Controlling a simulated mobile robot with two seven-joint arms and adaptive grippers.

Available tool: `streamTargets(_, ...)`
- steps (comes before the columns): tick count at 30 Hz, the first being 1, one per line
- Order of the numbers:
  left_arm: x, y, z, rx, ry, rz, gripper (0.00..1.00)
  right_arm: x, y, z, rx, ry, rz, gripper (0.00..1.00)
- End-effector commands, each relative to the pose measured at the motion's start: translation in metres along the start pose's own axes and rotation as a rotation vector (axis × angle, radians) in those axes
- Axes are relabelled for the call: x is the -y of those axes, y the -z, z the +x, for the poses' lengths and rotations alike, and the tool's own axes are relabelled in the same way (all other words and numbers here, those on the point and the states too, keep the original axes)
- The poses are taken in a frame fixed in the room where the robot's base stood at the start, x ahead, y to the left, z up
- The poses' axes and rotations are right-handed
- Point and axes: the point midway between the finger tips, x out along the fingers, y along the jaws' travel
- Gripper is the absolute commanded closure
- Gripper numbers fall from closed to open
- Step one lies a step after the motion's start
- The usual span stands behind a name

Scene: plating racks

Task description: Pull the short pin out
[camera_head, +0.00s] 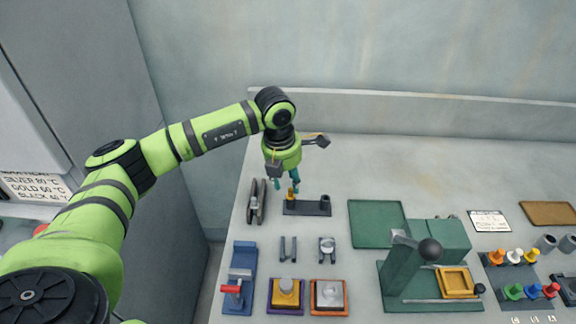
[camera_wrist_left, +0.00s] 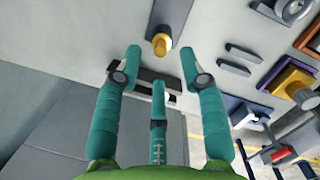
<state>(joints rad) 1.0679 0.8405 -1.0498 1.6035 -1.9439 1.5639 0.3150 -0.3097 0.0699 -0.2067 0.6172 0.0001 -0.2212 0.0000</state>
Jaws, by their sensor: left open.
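My left gripper (camera_head: 286,186) is open, with teal fingers pointing down over the left end of a dark block (camera_head: 308,208). A yellow pin (camera_head: 291,197) stands at that end of the block, close to the fingertips. In the left wrist view the yellow pin (camera_wrist_left: 160,44) shows between and slightly beyond the spread fingertips (camera_wrist_left: 161,55), with nothing held. A dark peg (camera_head: 325,201) stands at the block's right end. I cannot tell from these views which of the two is the short pin. My right gripper is not in view.
A dark double-barred holder (camera_head: 257,201) stands just left of the block. A green mat (camera_head: 377,223) lies to the right. In front are a blue clamp with a red handle (camera_head: 231,289), fork-like holders (camera_head: 288,248) and a green lever press (camera_head: 402,270). A wall rises behind.

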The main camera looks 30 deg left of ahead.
Motion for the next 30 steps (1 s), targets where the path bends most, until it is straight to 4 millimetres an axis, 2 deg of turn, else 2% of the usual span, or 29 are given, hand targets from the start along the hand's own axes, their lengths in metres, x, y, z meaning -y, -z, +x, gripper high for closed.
streamTargets(6, 0.001, 0.0, 0.023, -0.002, 0.001, 0.0, 0.59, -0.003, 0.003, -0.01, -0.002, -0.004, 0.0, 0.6)
streamTargets(16, 0.001, 0.0, 0.029, 0.0, 0.0, 0.0, 0.59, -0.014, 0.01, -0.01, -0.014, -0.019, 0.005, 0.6)
streamTargets(17, 0.001, 0.0, 0.029, 0.0, 0.0, 0.0, 0.63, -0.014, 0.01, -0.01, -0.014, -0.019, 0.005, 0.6)
streamTargets(18, 0.001, 0.0, 0.029, 0.0, 0.0, 0.0, 0.79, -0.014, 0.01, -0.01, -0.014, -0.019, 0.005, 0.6)
streamTargets(20, 0.001, 0.0, 0.029, 0.0, 0.0, 0.0, 1.0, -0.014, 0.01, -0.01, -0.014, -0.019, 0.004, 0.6)
streamTargets(25, 0.001, 0.0, 0.029, 0.0, 0.0, 0.0, 1.0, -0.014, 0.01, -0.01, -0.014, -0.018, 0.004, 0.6)
streamTargets(26, 0.001, 0.0, 0.029, 0.0, 0.0, 0.0, 0.95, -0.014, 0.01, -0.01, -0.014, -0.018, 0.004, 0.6)
streamTargets(27, 0.001, 0.0, 0.029, 0.0, 0.0, 0.0, 1.0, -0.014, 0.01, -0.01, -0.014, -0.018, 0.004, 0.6)
streamTargets(30, 0.0, 0.0, 0.029, 0.001, 0.0, -0.001, 1.0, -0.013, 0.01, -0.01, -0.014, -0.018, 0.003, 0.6)
